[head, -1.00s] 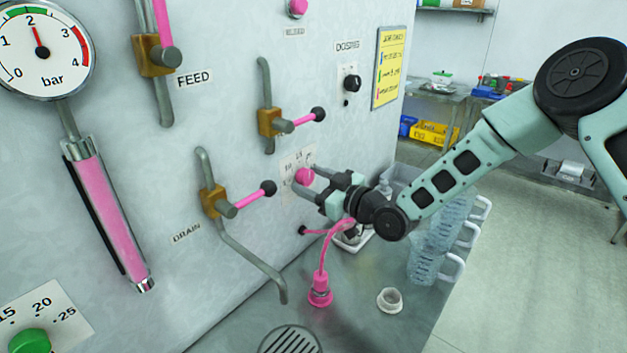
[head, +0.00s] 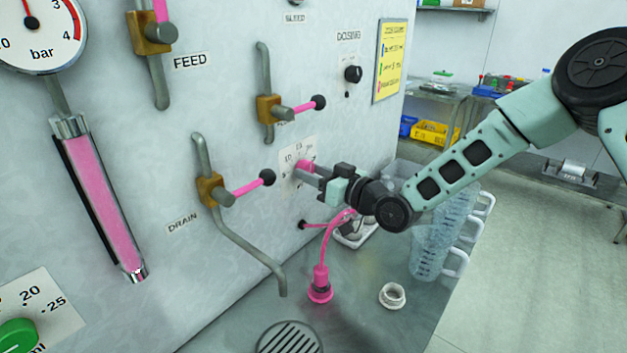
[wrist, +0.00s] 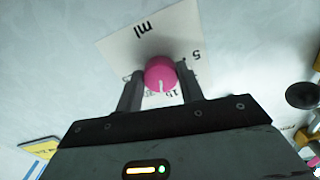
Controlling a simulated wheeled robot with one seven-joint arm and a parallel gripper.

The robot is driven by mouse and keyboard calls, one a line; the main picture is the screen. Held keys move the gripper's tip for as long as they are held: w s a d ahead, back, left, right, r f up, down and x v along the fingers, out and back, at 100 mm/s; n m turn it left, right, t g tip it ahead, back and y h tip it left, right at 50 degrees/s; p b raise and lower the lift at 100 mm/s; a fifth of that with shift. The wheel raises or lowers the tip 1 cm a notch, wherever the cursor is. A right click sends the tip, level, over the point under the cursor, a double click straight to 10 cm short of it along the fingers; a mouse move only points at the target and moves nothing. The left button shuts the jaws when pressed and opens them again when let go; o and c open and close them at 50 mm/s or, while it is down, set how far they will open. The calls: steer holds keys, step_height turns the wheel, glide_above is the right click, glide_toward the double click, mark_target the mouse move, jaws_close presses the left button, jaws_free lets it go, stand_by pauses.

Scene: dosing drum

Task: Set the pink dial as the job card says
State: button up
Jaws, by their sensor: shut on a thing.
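The pink dial (head: 305,164) sits on a white scale plate on the grey panel wall. My gripper (head: 308,171) is at it, one finger on each side, and partly hides it in the head view. In the wrist view the pink dial (wrist: 161,70) is between the two fingers, which are shut on it. Its pale pointer mark points down in that view, near an upside-down "15". The plate (wrist: 125,45) also shows "ml" and "5"; other numbers are hidden or blurred. The yellow job card (head: 391,62) hangs at upper right; its text is too small to read.
Levers with black knobs, FEED and DRAIN valves and a pressure gauge (head: 38,30) are on the panel. A black DOSING knob (head: 353,74) is above the dial.

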steer(key=m+b, duration=0.2)
steer(key=m, duration=0.3)
stand_by(0.5)
steer(key=o, duration=1)
steer(key=shift+s+d, duration=0.1)
steer(key=b+v, duration=0.4)
steer(key=v, duration=1.3)
steer(key=shift+s+d, duration=0.1)
steer(key=shift+s, duration=0.05)
